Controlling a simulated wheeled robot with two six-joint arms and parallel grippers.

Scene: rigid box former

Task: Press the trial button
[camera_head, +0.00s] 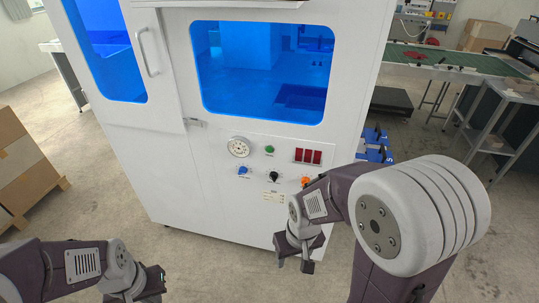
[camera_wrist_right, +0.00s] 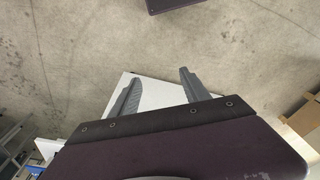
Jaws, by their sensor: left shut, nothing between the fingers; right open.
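The white machine (camera_head: 210,200) carries a control panel on its front, below a blue window. The panel has a green button (camera_head: 269,149), a blue knob (camera_head: 242,170), a black knob (camera_head: 274,176) and an orange-red control (camera_head: 306,182) partly hidden by my right arm. The labels are too small to read, so I cannot tell which is the trial button. My right gripper (camera_head: 296,264) is open and empty, below the panel; its spread fingers also show in the right wrist view (camera_wrist_right: 158,92). My left gripper (camera_head: 156,289) is shut and empty at the bottom, left of and below the panel.
A round gauge (camera_head: 238,147) and red displays (camera_head: 307,156) sit on the panel. A door handle (camera_head: 147,52) sticks out at upper left. Cardboard boxes (camera_head: 25,165) stand at far left, a green-topped table (camera_head: 450,67) at back right. The floor before the machine is clear.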

